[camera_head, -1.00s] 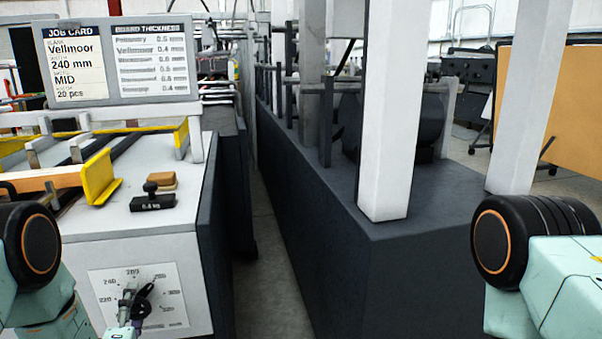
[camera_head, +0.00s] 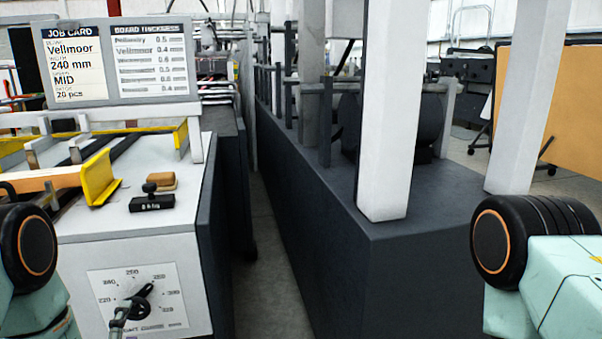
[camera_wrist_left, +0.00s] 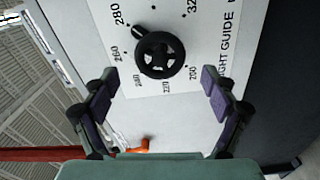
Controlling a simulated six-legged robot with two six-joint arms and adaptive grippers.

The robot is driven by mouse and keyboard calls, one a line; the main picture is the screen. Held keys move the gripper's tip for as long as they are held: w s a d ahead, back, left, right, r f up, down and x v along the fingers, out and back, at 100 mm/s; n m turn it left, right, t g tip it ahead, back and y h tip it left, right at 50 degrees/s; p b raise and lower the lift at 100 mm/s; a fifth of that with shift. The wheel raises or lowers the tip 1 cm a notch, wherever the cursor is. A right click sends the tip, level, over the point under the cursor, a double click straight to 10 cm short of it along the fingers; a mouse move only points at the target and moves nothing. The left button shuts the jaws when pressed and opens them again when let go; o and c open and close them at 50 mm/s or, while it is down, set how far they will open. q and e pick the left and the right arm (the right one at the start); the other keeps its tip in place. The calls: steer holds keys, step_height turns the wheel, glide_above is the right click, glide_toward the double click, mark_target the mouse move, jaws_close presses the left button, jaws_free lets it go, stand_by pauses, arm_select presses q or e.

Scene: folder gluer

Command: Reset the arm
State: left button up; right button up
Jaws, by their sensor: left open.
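A black round dial knob (camera_head: 139,305) sits on a white scale plate (camera_head: 176,309) on the front of the light grey cabinet. The wrist view shows the knob (camera_wrist_left: 160,55) up close, its pointer toward the 280 mark. My left gripper (camera_wrist_left: 160,84) is open, one finger on each side below the knob, apart from it and empty. In the head view only a small part of this gripper (camera_head: 119,318) shows at the knob's lower left. My right arm (camera_head: 535,260) shows at the right edge; its gripper is out of view.
Above the dial, a black-handled stamp-like block (camera_head: 152,202) and a brown block (camera_head: 162,181) lie on the cabinet top beside a yellow guide (camera_head: 99,178). A job card board (camera_head: 118,62) stands behind. A dark machine base (camera_head: 400,270) is at right, across a narrow floor gap.

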mark_target(135, 310)
arm_select(q)
steer(key=v, duration=0.6)
steer(key=x, duration=1.2)
steer(key=shift+s+m, duration=0.1)
steer(key=shift+m, duration=0.4)
steer(key=shift+d+r+m+p, duration=0.1)
steer(key=shift+m+p, duration=0.45)
steer(key=shift+m, duration=0.65)
steer(key=m+p, duration=0.1)
steer(key=m, duration=0.3)
steer(key=shift+m, duration=0.4)
steer(key=m, duration=0.4)
steer(key=shift+d+m, duration=0.1)
steer(key=shift+m, duration=0.3)
steer(key=shift+d+m, duration=0.1)
steer(key=shift+m, duration=2.4)
